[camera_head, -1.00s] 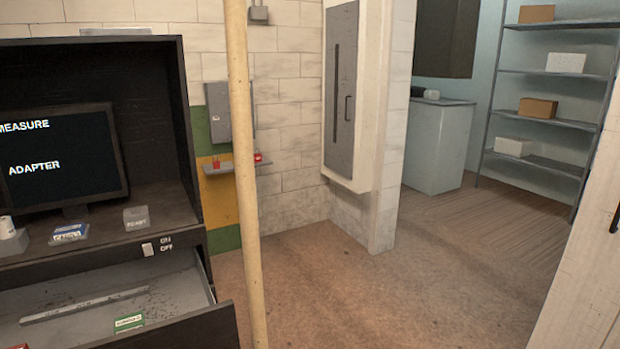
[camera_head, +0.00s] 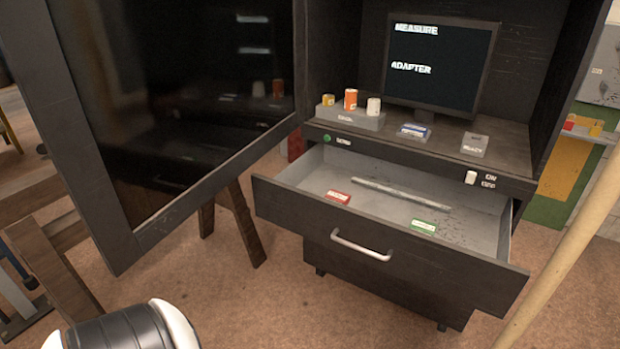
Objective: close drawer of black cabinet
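The black cabinet (camera_head: 490,162) stands right of centre. Its upper drawer (camera_head: 300,205) is pulled well out, with a curved silver handle (camera_head: 362,246) on its front. Inside the drawer lie a red item (camera_head: 338,197), a green item (camera_head: 424,227) and a long grey strip (camera_head: 400,193). A glossy dark door (camera_head: 180,95) of the cabinet hangs open on the left. A white and black rounded part (camera_head: 130,328) at the lower left looks like part of my own arm. Neither gripper's fingers show.
A pale pole (camera_head: 565,255) slants up at the right, close to the drawer's right side. Wooden trestle legs (camera_head: 240,225) stand beneath the open door. A monitor (camera_head: 440,65) and small containers (camera_head: 351,99) sit on the cabinet shelf. Carpet in front of the drawer is clear.

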